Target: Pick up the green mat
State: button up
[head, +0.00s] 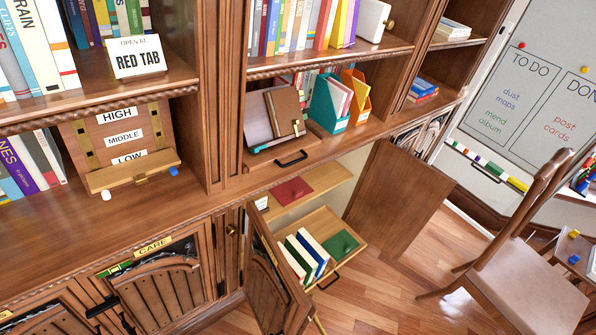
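A green mat (342,243) lies on the right part of a low pull-out wooden shelf (318,216) inside the open cabinet. It lies just right of several upright books (305,252), and a small dark knob or handle seems to sit on it. A red mat (291,191) lies on the shelf above. My gripper is not in view.
An open cabinet door (272,272) stands in front and left of the low shelf. A larger wooden door or panel (395,200) stands to its right. A chair (525,270) is at the right. The wooden floor (390,285) between is clear.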

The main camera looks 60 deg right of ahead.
aim_at(341, 244)
jog(key=u, duration=1.25)
jog(key=k, duration=1.55)
jog(key=z, duration=2.25)
jog(key=i, duration=1)
jog(key=u, duration=0.05)
